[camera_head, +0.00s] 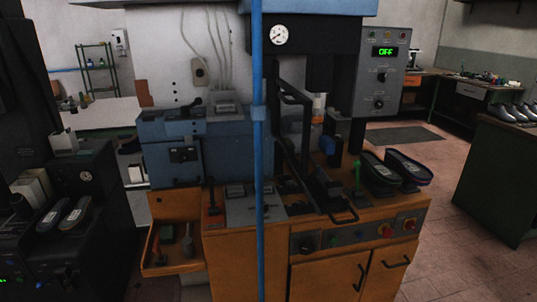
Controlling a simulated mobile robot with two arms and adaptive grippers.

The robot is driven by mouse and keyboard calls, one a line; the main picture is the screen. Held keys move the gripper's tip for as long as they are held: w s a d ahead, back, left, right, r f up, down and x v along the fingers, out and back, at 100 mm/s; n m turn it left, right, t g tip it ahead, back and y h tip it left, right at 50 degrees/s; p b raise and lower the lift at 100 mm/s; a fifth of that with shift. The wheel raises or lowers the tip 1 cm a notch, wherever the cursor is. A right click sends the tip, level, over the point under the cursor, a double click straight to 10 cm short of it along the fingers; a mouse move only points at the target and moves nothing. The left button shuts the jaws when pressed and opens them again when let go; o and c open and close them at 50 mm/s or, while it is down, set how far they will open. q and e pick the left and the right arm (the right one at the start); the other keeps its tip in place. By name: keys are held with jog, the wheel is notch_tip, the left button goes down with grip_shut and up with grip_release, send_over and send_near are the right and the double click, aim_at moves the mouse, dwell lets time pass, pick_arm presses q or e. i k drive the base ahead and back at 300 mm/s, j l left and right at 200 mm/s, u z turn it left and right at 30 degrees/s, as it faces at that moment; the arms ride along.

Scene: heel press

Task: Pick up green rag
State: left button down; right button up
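I cannot make out a green rag for certain in the head view. A small upright green object (357,177) stands on the orange bench top beside the shoes; it looks like a handle or tool rather than cloth. Neither of my grippers is in view.
The orange bench (245,262) carries a blue-grey machine (170,150), a press with a control box (383,70) reading OFF, and dark shoes (408,166). A blue vertical pole (259,200) crosses in front. A dark green cabinet (497,185) stands right, with open floor between.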

aim_at(167, 234)
jog(key=i+j+u, duration=0.2)
jog(key=i, duration=0.3)
jog(key=i+j+u, duration=0.25)
jog(key=i, duration=0.25)
